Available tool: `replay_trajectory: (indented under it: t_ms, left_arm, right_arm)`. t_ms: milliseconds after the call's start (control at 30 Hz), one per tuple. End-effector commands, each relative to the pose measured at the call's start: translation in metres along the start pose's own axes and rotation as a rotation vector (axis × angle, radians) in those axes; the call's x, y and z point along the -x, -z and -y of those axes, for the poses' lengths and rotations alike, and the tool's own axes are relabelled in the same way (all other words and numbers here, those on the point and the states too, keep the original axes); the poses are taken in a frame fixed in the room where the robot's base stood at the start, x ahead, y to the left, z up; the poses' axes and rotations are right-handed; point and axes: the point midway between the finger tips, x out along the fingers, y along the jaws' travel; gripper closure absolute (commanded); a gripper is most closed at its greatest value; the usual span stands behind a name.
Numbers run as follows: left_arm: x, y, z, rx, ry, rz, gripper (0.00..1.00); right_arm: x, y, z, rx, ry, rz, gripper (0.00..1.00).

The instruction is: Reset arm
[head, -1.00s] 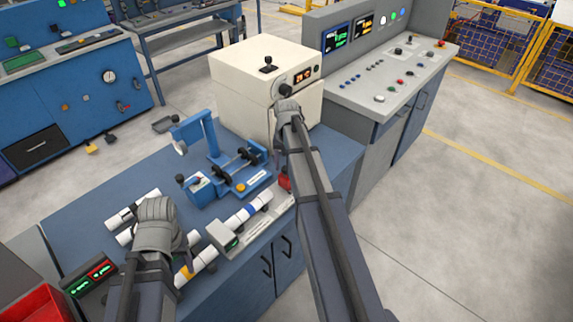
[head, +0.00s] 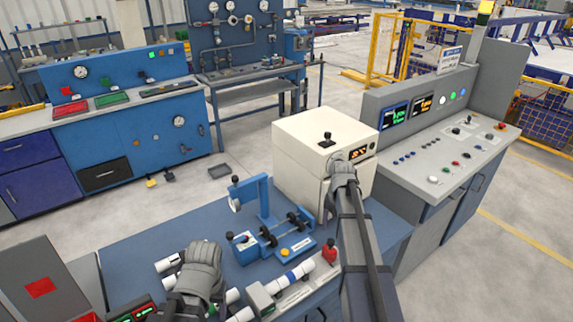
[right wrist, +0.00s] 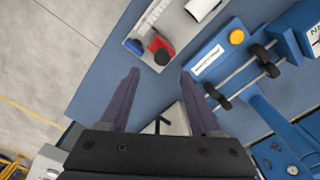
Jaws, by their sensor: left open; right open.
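My left gripper (head: 203,285) is low over the white pipes at the bench's front left. Its wrist hides its fingers and part of the pipes. One short white pipe (head: 168,263) lies to its left. A longer white pipe with a blue band (head: 291,276) lies to its right by a grey fixture. My right gripper (head: 333,200) is in front of the cream box, its fingers mostly hidden there. In the right wrist view its fingers (right wrist: 160,80) are wide apart with nothing between them, above the blue bench near a red knob (right wrist: 160,48).
The cream box (head: 300,160) stands behind my right gripper. A blue fixture with black rollers (head: 285,230) stands between my arms. A grey control console (head: 440,165) is at right. A blue workbench (head: 140,135) is at back left. Grey floor (head: 240,160) lies between the benches.

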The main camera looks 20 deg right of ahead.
Motion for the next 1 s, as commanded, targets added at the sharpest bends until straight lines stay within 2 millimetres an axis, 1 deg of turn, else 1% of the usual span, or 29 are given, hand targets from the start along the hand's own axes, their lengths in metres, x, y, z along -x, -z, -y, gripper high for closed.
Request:
replay_trajectory:
  t_ms: [67,167,267,300,367,400,433,467,500,600,700,800,833,900,1000]
  left_arm:
    - [0.0,0.0,0.0,0.0,0.0,0.0,0.37]
    - [0.0,0.0,0.0,0.0,0.0,0.0,0.37]
    - [0.0,0.0,0.0,0.0,0.0,0.0,0.37]
    - [0.0,0.0,0.0,0.0,0.0,0.0,0.37]
    - [0.0,0.0,0.0,0.0,0.0,0.0,0.37]
    - [0.0,0.0,0.0,0.0,0.0,0.0,0.37]
    - [0.0,0.0,0.0,0.0,0.0,0.0,0.37]
    - [0.0,0.0,0.0,0.0,0.0,0.0,0.37]
    - [0.0,0.0,0.0,0.0,0.0,0.0,0.37]
    - [0.0,0.0,0.0,0.0,0.0,0.0,0.37]
    - [0.0,0.0,0.0,0.0,0.0,0.0,0.37]
    - [0.0,0.0,0.0,0.0,0.0,0.0,0.37]
    - [0.0,0.0,0.0,0.0,0.0,0.0,0.37]
    - [0.0,0.0,0.0,0.0,0.0,0.0,0.37]
    - [0.0,0.0,0.0,0.0,0.0,0.0,0.37]
  right_arm:
    - [0.0,-0.003,0.002,0.007,-0.001,0.0,0.37]
    - [0.0,-0.023,0.019,0.06,-0.006,0.002,0.37]
    - [0.0,-0.068,0.051,0.18,-0.018,0.006,0.37]
    - [0.0,-0.091,0.066,0.244,-0.026,0.007,0.37]
    - [0.001,-0.129,0.086,0.346,-0.038,0.008,0.37]
    - [0.001,-0.153,0.098,0.414,-0.046,0.009,0.37]
    - [0.001,-0.171,0.105,0.464,-0.052,0.01,0.37]
    - [0.001,-0.189,0.112,0.513,-0.058,0.011,0.37]
    - [0.001,-0.21,0.118,0.575,-0.066,0.011,0.37]
    - [0.002,-0.258,0.129,0.713,-0.084,0.012,0.37]
    - [0.002,-0.294,0.135,0.821,-0.097,0.011,0.37]
    - [0.002,-0.316,0.136,0.893,-0.107,0.01,0.37]
    - [0.002,-0.321,0.136,0.907,-0.109,0.01,0.37]
    - [0.002,-0.328,0.137,0.93,-0.113,0.01,0.37]
    - [0.002,-0.331,0.137,0.942,-0.115,0.011,0.37]
